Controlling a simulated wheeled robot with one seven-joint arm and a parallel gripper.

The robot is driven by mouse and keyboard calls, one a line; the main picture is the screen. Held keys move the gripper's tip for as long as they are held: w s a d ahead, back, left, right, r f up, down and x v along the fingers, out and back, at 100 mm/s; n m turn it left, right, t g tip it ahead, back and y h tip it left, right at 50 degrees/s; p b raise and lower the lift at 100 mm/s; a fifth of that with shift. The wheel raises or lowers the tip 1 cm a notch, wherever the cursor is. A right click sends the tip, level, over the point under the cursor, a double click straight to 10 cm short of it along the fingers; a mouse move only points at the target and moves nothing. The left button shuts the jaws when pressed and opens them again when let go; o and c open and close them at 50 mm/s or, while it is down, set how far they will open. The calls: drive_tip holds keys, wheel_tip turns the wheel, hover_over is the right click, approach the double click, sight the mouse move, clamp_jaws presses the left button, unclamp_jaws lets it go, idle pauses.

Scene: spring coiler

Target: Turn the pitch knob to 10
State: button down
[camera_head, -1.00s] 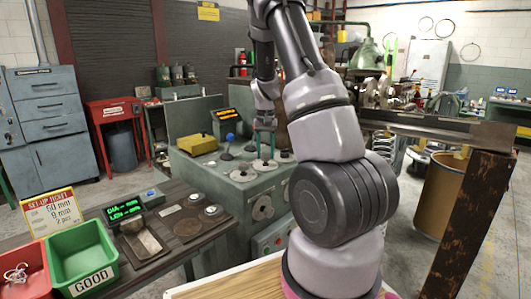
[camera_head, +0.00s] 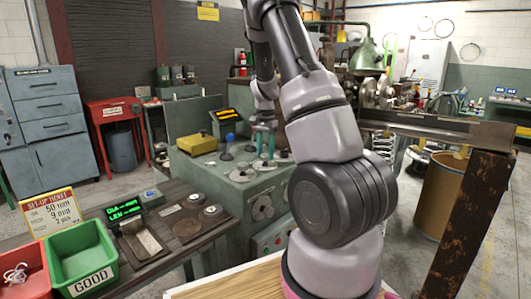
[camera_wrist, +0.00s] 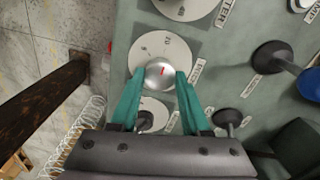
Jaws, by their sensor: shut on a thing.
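A round silver knob (camera_wrist: 160,72) with a red mark stands at the middle of a pale numbered dial (camera_wrist: 152,50) in the wrist view. My gripper (camera_wrist: 158,80) has a green finger on each side of this knob and is shut on it. Its label beside the dial is too blurred to read surely. The dial's numbers are small and partly hidden. In the head view my gripper (camera_head: 264,150) points down onto the top of the grey-green control console (camera_head: 212,187); the knob is hard to make out there.
Another dial (camera_wrist: 184,5) lies above in the wrist view, and one (camera_wrist: 145,120) lies partly behind my fingers. A blue-topped lever (camera_head: 229,139) and a yellow box (camera_head: 197,144) stand on the console. A set-up ticket (camera_head: 49,213) and green bin (camera_head: 84,258) are at left.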

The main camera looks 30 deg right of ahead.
sight(265, 154)
idle(0.3)
drive_tip(key=shift+c, duration=1.9)
unclamp_jaws()
drive_tip(key=shift+r, duration=0.15)
wheel_tip(265, 154, up, 11)
drive_tip(key=shift+f, duration=0.2)
